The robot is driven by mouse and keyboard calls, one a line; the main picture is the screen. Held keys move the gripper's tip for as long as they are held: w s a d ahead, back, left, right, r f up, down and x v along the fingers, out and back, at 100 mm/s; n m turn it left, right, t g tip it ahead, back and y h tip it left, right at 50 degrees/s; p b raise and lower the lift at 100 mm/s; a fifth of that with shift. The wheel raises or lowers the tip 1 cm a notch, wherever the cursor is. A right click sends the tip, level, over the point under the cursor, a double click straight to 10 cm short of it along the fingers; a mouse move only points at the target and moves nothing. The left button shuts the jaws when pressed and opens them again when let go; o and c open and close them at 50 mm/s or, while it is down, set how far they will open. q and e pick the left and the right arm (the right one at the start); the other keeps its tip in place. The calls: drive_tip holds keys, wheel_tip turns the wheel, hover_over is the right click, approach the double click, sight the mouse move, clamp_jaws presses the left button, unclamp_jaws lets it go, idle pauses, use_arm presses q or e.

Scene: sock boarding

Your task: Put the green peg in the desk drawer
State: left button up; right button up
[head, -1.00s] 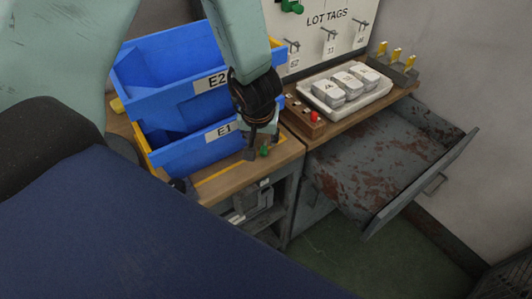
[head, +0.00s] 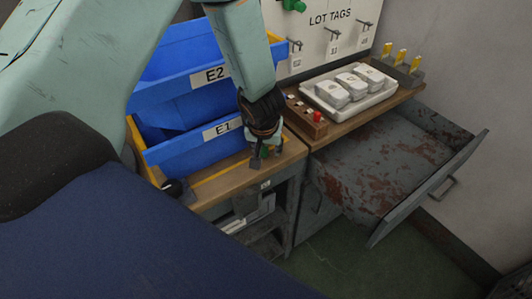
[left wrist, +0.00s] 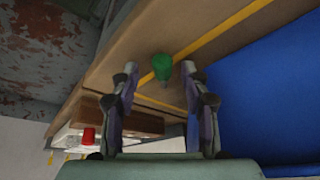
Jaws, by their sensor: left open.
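The green peg (head: 264,153) stands on the wooden desk top near its front edge, in front of the blue bins. My left gripper (head: 267,156) is open right above it, with fingers partly hiding it. In the left wrist view the peg (left wrist: 162,66) shows between the two open fingertips, apart from both. The desk drawer (head: 400,152) is pulled open at the right; its grey, rust-stained inside is empty. My right gripper is not in view.
Blue bins E2 (head: 185,95) and E1 (head: 190,153) stand close to the left of my gripper. A wooden block with a red button (head: 306,118) and a white tray (head: 377,101) of labelled pieces lie to the right. The drawer's raised front panel (head: 425,188) borders its opening.

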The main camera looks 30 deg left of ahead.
use_arm(q)
drive_tip(key=shift+s+a, duration=0.1)
drive_tip(key=shift+a, duration=0.1)
drive_tip(key=shift+c, duration=0.7)
drive_tip(key=shift+s+r, duration=0.1)
drive_tip(key=shift+c, duration=0.8)
drive_tip(key=shift+d, duration=0.2)
drive_tip(key=c, duration=0.4)
drive_tip(key=shift+c, duration=1)
drive_tip(key=shift+a, duration=0.15)
clamp_jaws()
drive_tip(key=shift+r, duration=0.1)
